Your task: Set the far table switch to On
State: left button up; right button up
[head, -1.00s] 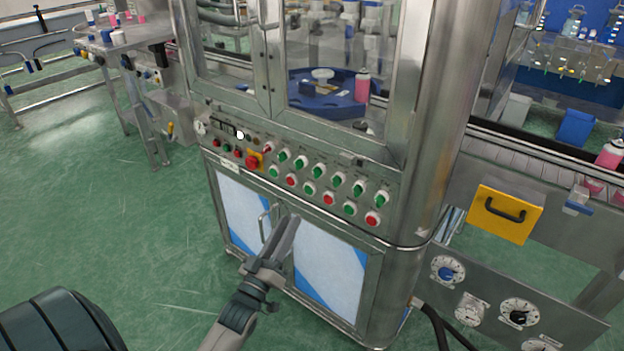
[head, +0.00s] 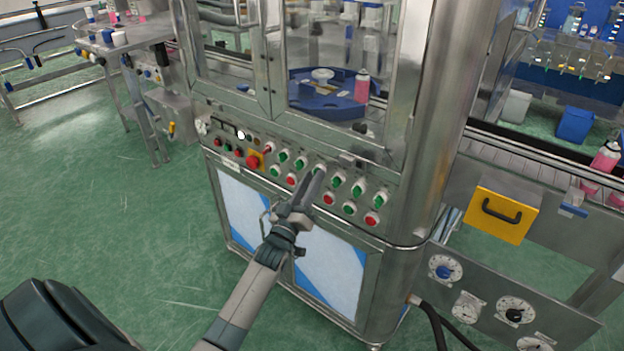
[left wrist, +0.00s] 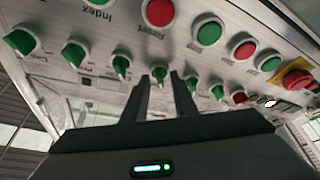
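A row of green rotary switches runs along the steel panel of the machine; their labels are too small or blurred to tell which is the far table one. My left gripper (head: 314,182) points at the panel, its tip just below the third green switch (head: 319,168) from the left. In the left wrist view, the two fingers of my left gripper (left wrist: 160,84) are apart with nothing between them. That green switch (left wrist: 160,72) shows just beyond the gap, its knob roughly upright. Contact cannot be told. My right gripper is out of view.
Green and red push buttons, such as a red one (head: 328,198), lie below the switches. A red emergency stop (head: 253,161) on yellow sits at the panel's left. Neighbouring switches (left wrist: 121,64) stand close on both sides.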

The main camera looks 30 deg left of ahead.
pick_arm(q)
jog(key=shift+w, duration=0.15)
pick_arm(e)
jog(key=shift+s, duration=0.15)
pick_arm(q)
grip_shut()
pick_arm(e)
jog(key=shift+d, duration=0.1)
